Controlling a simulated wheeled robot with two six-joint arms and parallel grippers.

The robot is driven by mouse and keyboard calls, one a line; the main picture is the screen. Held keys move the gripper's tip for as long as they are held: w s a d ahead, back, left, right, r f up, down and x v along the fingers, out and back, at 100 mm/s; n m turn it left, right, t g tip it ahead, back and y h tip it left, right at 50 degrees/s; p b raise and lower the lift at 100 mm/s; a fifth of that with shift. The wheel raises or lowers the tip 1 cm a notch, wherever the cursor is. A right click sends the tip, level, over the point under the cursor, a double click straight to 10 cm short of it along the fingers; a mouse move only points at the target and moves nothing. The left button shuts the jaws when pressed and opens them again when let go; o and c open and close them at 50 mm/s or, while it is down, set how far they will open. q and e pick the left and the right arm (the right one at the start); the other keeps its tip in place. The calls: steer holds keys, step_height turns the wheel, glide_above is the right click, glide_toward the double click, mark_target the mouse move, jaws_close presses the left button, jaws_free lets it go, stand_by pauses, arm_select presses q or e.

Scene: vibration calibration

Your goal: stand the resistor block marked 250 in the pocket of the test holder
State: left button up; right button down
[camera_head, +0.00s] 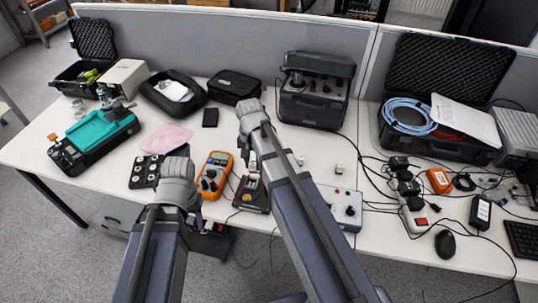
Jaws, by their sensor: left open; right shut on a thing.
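My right arm reaches over the middle of the table. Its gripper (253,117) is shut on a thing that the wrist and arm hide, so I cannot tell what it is. A small dark device (250,193), perhaps the test holder, stands beside the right forearm, partly covered by it; its pocket cannot be made out. My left gripper (176,180) is open near the table's front edge, right of a black tray (138,178) with several round pale spots. Two small pale blocks (298,158) (340,169) stand right of the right arm. No marking 250 is readable.
An orange multimeter (214,175) lies between my arms. A grey control box (342,205) and cables lie right of my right arm. A teal machine (103,130) and pink cloth (166,138) are at left. A large black instrument (315,95) and open cases line the back.

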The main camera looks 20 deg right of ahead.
mark_target(251, 171)
steer(key=shift+s+a, duration=0.1)
steer(key=shift+a, duration=0.55)
steer(key=shift+f+b, duration=2.4)
steer(key=shift+f+b, duration=1.05)
steer(key=c, duration=0.5)
jaws_free()
steer(key=shift+o, duration=0.3)
steer(key=o, duration=0.3)
steer(key=shift+o, duration=0.2)
steer(key=shift+r, duration=0.1)
step_height(251, 171, up, 8)
steer(key=p, duration=0.8)
